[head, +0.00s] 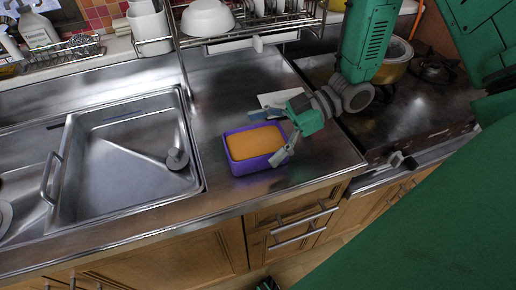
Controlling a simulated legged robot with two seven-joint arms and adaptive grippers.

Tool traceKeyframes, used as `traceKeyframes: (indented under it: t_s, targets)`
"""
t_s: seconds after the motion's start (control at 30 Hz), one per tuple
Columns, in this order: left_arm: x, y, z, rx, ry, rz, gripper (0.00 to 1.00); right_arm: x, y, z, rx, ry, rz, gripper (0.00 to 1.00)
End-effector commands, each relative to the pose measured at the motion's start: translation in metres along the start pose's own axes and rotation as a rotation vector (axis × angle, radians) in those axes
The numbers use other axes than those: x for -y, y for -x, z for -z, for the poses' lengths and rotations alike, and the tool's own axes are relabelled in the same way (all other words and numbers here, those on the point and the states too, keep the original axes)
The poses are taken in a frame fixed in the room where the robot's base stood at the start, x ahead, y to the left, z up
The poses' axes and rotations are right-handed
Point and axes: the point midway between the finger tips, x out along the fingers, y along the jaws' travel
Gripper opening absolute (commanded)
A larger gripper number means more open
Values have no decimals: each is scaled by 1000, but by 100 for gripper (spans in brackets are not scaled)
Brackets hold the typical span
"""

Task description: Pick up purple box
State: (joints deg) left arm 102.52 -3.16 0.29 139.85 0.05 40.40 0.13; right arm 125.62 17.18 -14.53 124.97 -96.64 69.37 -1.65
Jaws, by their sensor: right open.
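The purple box (262,163) sits on the steel counter between the sink and the stove. It is a low purple tray-like box with an orange-brown top or content. My right gripper (268,137) is open at the box's right and back side. One finger reaches over the box's back edge and the other lies along its right side. I cannot tell whether either finger touches the box. My left gripper is not clearly in view.
A steel sink (120,150) is left of the box. A dish rack (250,25) stands behind it, and a stove with a brass pot (394,62) is at right. A pale flat item (280,98) lies behind my gripper. The counter's front edge is close to the box.

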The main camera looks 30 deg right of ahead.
Motion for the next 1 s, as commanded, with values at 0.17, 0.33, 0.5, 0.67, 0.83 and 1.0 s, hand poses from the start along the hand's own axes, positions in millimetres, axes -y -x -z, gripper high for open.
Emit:
traceKeyframes:
  t_s: [0.17,0.33,0.5,0.67,0.83,1.0]
  targets:
    - [0,-1,0,0,1,0,71,1,-12,0,0,1,0,100]
    - [0,-1,0,0,1,0,71,0,-10,-1,-3,0,0,100]
    - [0,-1,0,0,1,0,71,-1,-9,-2,-4,0,-1,44]
    - [0,-1,0,0,0,0,71,0,-10,-2,-2,-1,-1,32]
    - [0,-1,0,0,1,0,71,0,-10,-2,-2,-1,-1,32]
    - [0,0,0,0,1,0,71,0,-8,4,-2,-1,0,32]
